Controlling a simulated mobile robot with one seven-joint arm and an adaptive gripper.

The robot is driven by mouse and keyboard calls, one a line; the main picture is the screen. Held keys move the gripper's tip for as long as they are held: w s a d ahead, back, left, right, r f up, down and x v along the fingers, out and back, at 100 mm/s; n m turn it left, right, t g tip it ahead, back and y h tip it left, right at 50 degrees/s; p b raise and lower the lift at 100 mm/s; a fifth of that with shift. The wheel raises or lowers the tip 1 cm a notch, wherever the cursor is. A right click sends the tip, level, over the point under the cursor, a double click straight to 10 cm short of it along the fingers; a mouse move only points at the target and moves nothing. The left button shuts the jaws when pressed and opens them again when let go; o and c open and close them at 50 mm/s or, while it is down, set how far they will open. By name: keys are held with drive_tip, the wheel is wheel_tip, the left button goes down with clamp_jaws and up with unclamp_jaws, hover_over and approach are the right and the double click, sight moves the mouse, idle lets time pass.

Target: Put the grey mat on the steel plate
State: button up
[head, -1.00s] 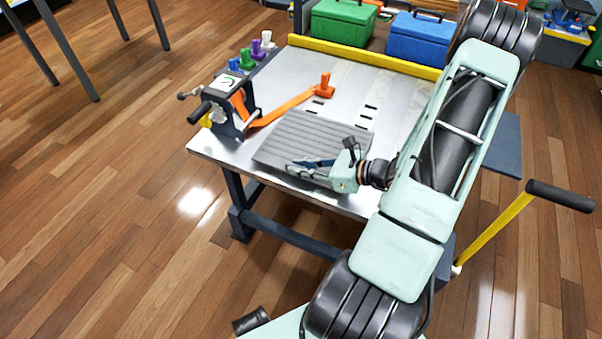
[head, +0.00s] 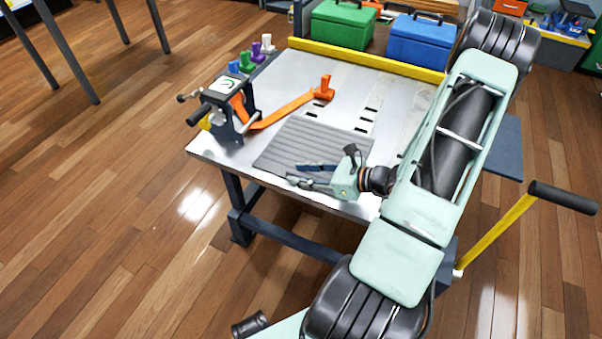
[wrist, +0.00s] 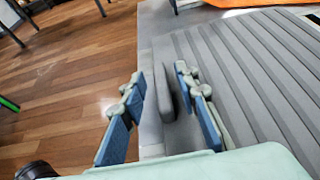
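The grey ribbed mat (head: 305,140) lies on the steel plate (head: 225,152) of the bench, close to its front edge, and looks flat. It also fills the right side of the wrist view (wrist: 250,75). My gripper (head: 293,173) is at the mat's front edge. In the wrist view its two blue-padded fingers (wrist: 160,78) stand apart. A small upright grey tab (wrist: 164,95) is between them, with a visible gap on each side. Whether the tab is part of the mat is hard to tell.
A ratchet device (head: 228,105) with an orange strap (head: 285,110) stands at the plate's left, just behind the mat. A yellow rail (head: 365,60) runs along the back, before green (head: 342,25) and blue (head: 420,42) boxes. Bare plate shows right of the slots.

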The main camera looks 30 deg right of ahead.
drive_tip(key=p+v, duration=0.2)
drive_tip(key=v, duration=0.9)
drive_tip(key=shift+s+d+r, duration=0.2)
drive_tip(key=shift+s, duration=0.1)
drive_tip(key=shift+a, duration=0.1)
